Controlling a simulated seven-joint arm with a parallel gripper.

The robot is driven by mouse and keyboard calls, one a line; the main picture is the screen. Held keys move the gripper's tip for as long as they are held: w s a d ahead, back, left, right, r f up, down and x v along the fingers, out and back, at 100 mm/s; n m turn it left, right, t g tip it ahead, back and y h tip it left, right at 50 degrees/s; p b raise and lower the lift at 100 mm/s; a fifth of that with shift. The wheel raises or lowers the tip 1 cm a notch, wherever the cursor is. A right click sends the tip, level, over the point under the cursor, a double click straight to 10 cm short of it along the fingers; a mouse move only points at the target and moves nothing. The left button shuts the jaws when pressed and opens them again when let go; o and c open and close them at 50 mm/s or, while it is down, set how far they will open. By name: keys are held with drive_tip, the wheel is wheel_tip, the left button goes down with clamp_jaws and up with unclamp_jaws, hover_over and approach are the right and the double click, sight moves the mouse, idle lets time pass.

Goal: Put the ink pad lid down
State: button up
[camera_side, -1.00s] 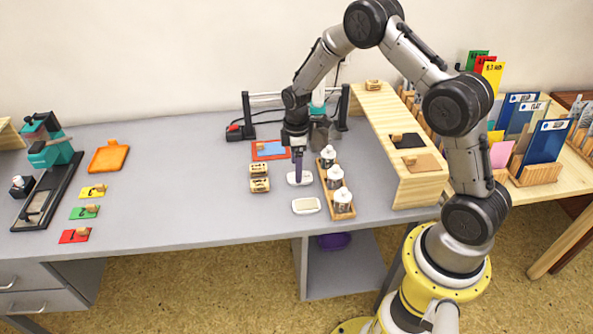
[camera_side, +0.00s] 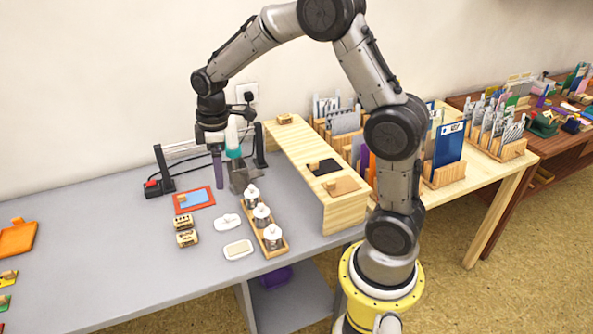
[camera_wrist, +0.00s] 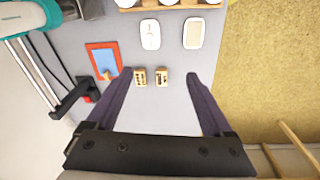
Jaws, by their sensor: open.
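The white ink pad lid (camera_side: 226,221) lies flat on the grey desk, with a small raised grip on top. It also shows in the wrist view (camera_wrist: 150,34). Next to it, apart from it, sits the uncovered ink pad (camera_side: 238,249), a white case with a cream surface; the wrist view shows it too (camera_wrist: 194,33). My gripper (camera_side: 217,184) is raised above the desk, behind the lid and clear of it. In the wrist view its two purple fingers (camera_wrist: 159,78) are spread apart with nothing between them.
A wooden rack (camera_side: 277,248) with white-capped bottles stands close right of the lid. Two small wooden blocks (camera_side: 186,231) and a red-framed blue pad (camera_side: 194,199) lie left. A black-posted frame (camera_side: 164,170) stands behind. A raised wooden shelf (camera_side: 335,205) is on the right.

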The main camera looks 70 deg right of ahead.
drive_tip(key=s+a+r+m+t, duration=0.3)
drive_tip(key=s+a+r+m, duration=0.15)
drive_tip(key=s+r, duration=0.75)
drive_tip(key=s+a+f+m+t, duration=0.1)
drive_tip(key=s+a+m, duration=0.2)
drive_tip(key=s, duration=1)
drive_tip(key=shift+t, duration=0.3)
